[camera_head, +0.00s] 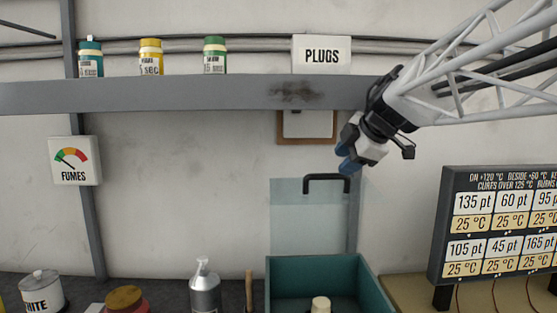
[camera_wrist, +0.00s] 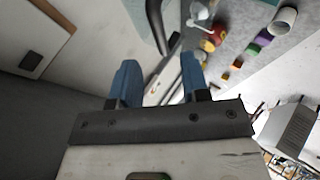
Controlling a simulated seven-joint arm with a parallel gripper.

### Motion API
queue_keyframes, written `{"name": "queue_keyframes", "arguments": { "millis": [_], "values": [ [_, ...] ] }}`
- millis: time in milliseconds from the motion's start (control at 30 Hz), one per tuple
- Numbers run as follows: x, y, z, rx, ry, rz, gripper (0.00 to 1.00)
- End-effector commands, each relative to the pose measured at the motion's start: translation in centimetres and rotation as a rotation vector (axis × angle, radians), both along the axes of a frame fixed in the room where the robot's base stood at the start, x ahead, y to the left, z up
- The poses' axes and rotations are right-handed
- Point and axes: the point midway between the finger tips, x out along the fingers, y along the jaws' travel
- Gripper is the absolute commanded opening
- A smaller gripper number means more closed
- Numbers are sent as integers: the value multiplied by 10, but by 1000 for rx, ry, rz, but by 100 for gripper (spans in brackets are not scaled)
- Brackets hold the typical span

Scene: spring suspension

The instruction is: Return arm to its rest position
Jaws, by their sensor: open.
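My gripper (camera_head: 346,158) is at the right of centre in the head view, just below the grey shelf and in front of the wall. It points down and to the left, with its blue fingertips close to the black handle (camera_head: 327,178) of a clear panel (camera_head: 296,212); I cannot tell whether they touch it. In the wrist view, the two blue fingers (camera_wrist: 157,85) stand apart with nothing between them. My white lattice arm comes in from the upper right.
The grey shelf (camera_head: 180,93) carries several bottles and a PLUGS sign (camera_head: 321,54). A teal bin (camera_head: 322,265) stands below the panel. A dark board of price-like labels (camera_head: 449,225) stands at right. A FUMES gauge (camera_head: 74,160) hangs at left. Cans and a pump bottle (camera_head: 205,289) line the bench.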

Motion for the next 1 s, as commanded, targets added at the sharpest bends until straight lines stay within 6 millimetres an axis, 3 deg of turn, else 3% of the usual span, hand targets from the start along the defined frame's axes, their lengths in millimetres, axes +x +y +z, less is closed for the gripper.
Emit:
{"name": "queue_keyframes", "arguments": {
  "millis": [267, 600, 833, 1000],
  "values": [
    [1, 6, 2, 43, -50, -18, 42],
    [2, 15, 14, 225, -267, -166, 42],
    [-4, 3, 15, 342, -394, -359, 42],
    [-16, -14, 5, 406, -443, -532, 42]
  ]
}}
